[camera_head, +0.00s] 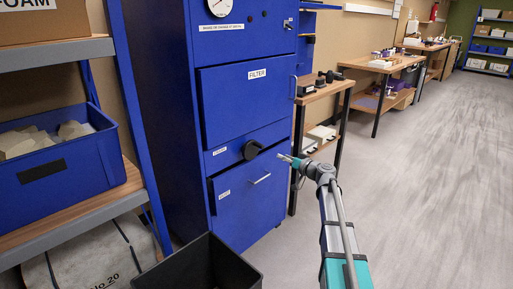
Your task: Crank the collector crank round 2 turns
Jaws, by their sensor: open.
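The tall blue collector cabinet (237,103) stands left of centre, with a door labelled FILTER. A dark crank (252,149) sticks out of the narrow panel below that door; its exact shape is too small to tell. My gripper (281,158) is a short way right of the crank, at about its height in the picture, and appears apart from it. The gripper is open, with nothing seen in it. My arm reaches up from the lower right.
Below the crank is a drawer (247,205) with a bar handle, slightly ajar. A black open bin (235,272) stands in front of the cabinet. Shelving with a blue crate (62,170) is at left. Workbenches (320,92) line the wall behind; the grey floor at right is clear.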

